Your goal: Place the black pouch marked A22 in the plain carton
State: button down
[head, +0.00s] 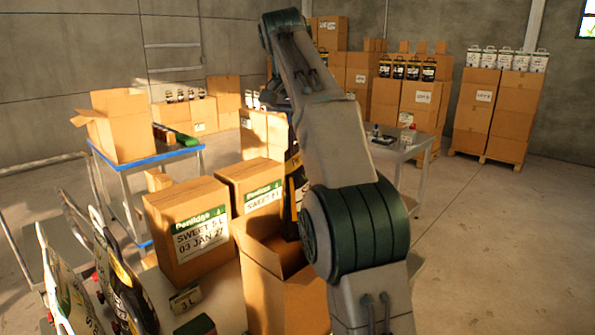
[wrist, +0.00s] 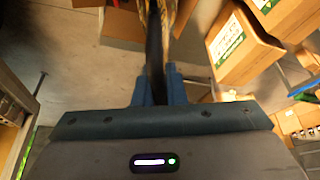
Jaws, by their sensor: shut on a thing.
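My gripper (wrist: 157,90) is shut on a dark pouch (wrist: 155,40), which shows edge-on between the fingers in the wrist view. In the head view the pouch (head: 294,185), black with yellow, hangs upright, partly hidden behind my arm. Its mark cannot be read. In the head view its lower end is at the open top of a plain brown carton (head: 262,290); I cannot tell how far inside it is. The carton's flaps are open, and my arm covers its right side.
Two cartons labelled Penridge SWEET 5 L, one in front (head: 188,235) and one behind (head: 250,185), stand close beside the open carton. Pouches (head: 125,285) stand at the lower left. A blue-edged table (head: 170,155) holds another open carton (head: 122,125). Floor at right is clear.

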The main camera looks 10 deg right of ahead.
notch_tip(320, 180, down, 22)
jog(key=b, duration=0.5)
jog(key=shift+f, duration=0.2)
notch_tip(320, 180, down, 5)
jog(key=shift+r, duration=0.1)
jog(key=shift+f+b, duration=0.65)
jog(key=c, duration=1.5)
grip_release()
jog(key=shift+s+f, duration=0.15)
